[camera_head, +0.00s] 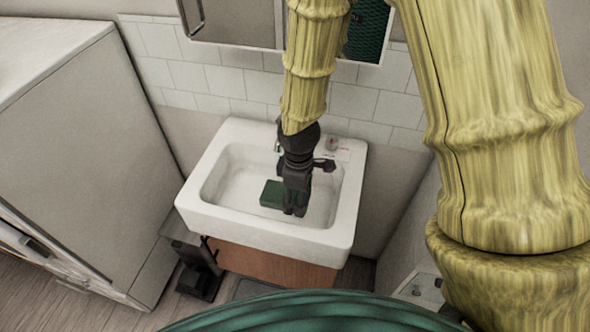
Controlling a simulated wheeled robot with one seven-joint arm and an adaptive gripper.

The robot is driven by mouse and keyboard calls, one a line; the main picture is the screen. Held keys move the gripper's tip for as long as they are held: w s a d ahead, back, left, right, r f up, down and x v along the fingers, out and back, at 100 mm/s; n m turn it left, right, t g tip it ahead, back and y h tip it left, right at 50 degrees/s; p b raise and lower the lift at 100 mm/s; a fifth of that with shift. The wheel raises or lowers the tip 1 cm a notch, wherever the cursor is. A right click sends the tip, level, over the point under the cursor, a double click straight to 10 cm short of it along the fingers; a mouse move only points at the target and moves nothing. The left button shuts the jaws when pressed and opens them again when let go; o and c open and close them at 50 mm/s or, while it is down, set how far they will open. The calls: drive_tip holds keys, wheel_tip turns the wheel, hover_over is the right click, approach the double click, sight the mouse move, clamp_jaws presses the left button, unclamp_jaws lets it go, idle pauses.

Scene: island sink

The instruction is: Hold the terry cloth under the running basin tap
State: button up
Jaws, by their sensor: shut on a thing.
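The white basin (222,222) is mounted against the tiled wall. My dark gripper (295,208) points down into the basin, right of its middle. A small dark green folded piece, which looks like the terry cloth (271,195), shows at the gripper's left side inside the basin. My gripper is shut on it; the fingers hide its right part. A small bit of the tap (277,146) shows at the back rim, mostly hidden behind my wrist. I cannot make out a water stream, or whether the cloth touches the basin floor.
A large grey-white cabinet (95,150) is on the left. A mirror (235,20) hangs above the tiles. A dark bin-like object (200,275) stands on the floor below left. The basin's left half is clear.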

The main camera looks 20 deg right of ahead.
sight(294, 207)
drive_tip(key=shift+s+a+r+p, duration=0.5)
drive_tip(key=shift+s+r+p, duration=0.15)
drive_tip(key=shift+s+r, duration=0.15)
drive_tip(key=shift+s+a+r+p, duration=0.5)
drive_tip(key=shift+s+r+p, duration=0.15)
drive_tip(key=shift+s+r, duration=0.15)
drive_tip(key=shift+d+f, duration=0.1)
